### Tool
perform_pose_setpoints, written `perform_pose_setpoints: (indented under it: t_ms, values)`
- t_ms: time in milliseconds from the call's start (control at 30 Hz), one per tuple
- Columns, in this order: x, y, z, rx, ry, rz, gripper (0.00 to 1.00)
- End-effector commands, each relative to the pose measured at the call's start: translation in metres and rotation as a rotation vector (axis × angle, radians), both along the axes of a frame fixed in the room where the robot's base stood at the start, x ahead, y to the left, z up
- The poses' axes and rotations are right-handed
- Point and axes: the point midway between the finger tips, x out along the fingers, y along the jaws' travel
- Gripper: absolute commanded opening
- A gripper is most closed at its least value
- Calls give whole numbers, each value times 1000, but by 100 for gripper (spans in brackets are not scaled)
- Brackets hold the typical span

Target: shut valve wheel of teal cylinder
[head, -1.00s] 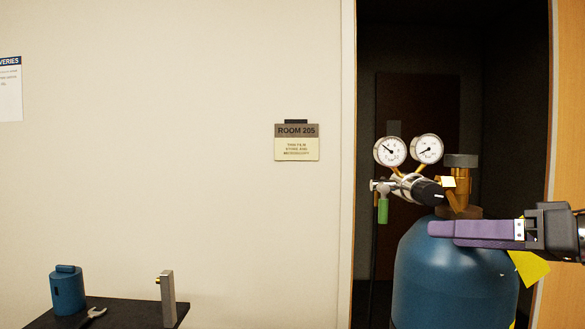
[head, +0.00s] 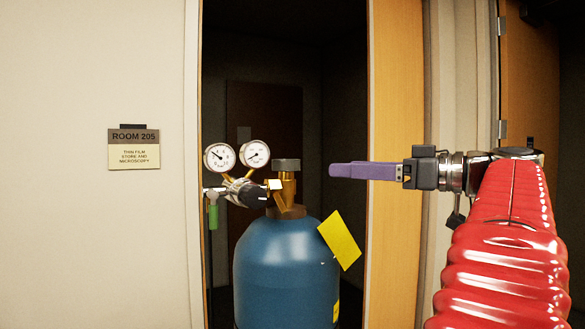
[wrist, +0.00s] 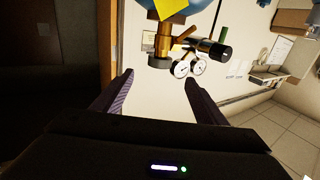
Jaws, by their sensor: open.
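The teal cylinder (head: 287,265) stands upright in the open doorway in the head view. Its valve wheel (head: 286,165) is a dark grey ribbed knob on top of the brass valve (head: 288,187). My gripper (head: 333,170) is level with the wheel and to its right, with a clear gap seen between them. In the wrist view the wheel (wrist: 161,62) shows just beyond my fingertips, roughly between the two purple fingers (wrist: 159,80). The gripper is open and empty. The cylinder is mostly cut off at the top there.
A regulator with two round gauges (head: 237,155) and a black knob (head: 252,195) sits left of the valve. A yellow tag (head: 339,240) hangs at the cylinder's right shoulder. The wooden door frame (head: 395,250) stands right of the cylinder, behind my arm.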

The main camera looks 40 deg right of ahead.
Motion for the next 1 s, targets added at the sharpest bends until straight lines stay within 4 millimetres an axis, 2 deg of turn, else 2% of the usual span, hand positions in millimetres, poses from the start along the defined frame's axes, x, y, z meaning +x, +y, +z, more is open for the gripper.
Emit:
perform_pose_setpoints:
  t_ms: [267, 1000]
  values:
    - [23, 6, 0, 0, 0, 1, 66]
    - [113, 27, -1, 1, 1, -1, 66]
